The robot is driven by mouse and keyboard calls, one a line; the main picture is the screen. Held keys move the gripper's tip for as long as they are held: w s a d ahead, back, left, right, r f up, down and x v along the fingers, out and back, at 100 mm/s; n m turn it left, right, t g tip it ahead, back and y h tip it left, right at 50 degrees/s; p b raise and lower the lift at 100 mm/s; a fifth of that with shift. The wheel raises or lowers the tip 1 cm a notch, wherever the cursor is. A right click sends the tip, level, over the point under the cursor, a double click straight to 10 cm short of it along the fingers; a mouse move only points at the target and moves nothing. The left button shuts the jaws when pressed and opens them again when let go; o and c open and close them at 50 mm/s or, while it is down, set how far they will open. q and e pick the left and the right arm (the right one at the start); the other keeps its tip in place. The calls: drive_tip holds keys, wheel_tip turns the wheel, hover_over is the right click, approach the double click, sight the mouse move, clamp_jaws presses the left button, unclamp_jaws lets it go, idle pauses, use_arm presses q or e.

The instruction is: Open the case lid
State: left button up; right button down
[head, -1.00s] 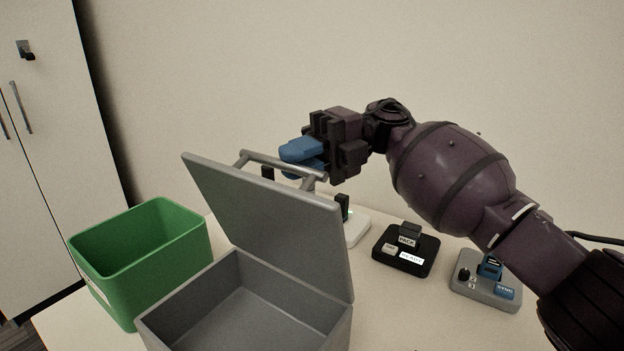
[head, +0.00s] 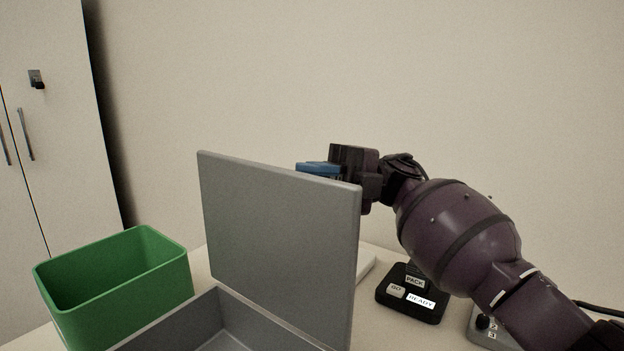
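The grey case (head: 225,330) stands on the table at the lower middle, with its interior partly in view. Its grey lid (head: 280,245) is raised and stands about upright at the far side of the case. My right gripper (head: 319,169) is behind the lid's upper edge, with a bit of its blue fingers showing above it. The rest of the fingers and the lid's handle are hidden behind the lid, so I cannot tell whether the gripper holds it. My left gripper is not in view.
A green open bin (head: 120,285) stands left of the case. A black button box (head: 412,293) labelled PACK, GO and READY sits to the right, with a grey device (head: 490,333) beside it under my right arm. A pale cabinet (head: 50,130) stands at the far left.

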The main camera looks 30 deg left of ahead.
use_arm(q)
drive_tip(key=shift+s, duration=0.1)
use_arm(e)
drive_tip(key=c, duration=1.1)
unclamp_jaws()
use_arm(q)
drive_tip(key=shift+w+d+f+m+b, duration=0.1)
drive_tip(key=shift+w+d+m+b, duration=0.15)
drive_tip(key=shift+b, duration=0.35)
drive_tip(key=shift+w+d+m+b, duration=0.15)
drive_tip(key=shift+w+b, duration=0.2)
drive_tip(key=shift+b, duration=0.2)
use_arm(e)
drive_tip(key=v, duration=0.7)
drive_tip(key=shift+w+d, duration=0.1)
drive_tip(key=shift+w, duration=0.15)
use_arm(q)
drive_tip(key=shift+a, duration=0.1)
